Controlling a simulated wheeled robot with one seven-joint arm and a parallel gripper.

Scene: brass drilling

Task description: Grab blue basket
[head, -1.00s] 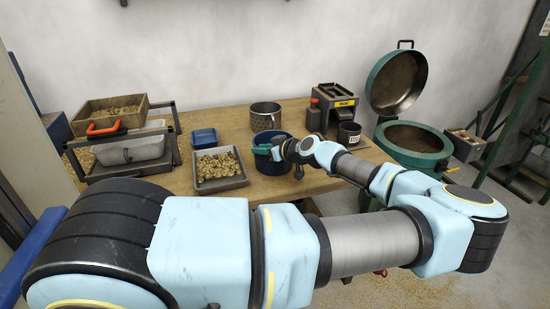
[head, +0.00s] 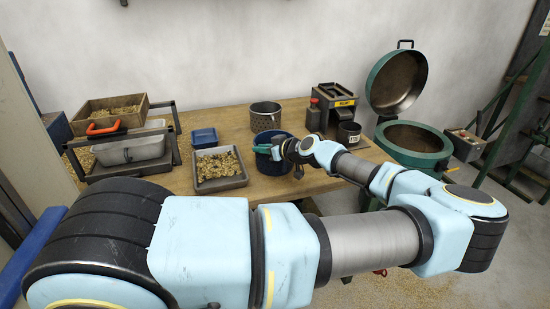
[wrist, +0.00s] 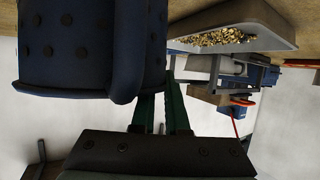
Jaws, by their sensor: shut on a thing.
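The blue basket (head: 270,163) is a dark blue round container with holes in its wall. It stands on the wooden table, right of the tray of brass pieces. My gripper is shut on the basket. The fingertips are hidden behind the basket's edge.
A grey tray of brass pieces (head: 221,182) sits close left of the basket. A perforated metal basket (head: 265,112) stands behind it. A small blue box (head: 203,136) is behind the tray. A dark machine (head: 333,112) with a mug (head: 349,133) stands to the right.

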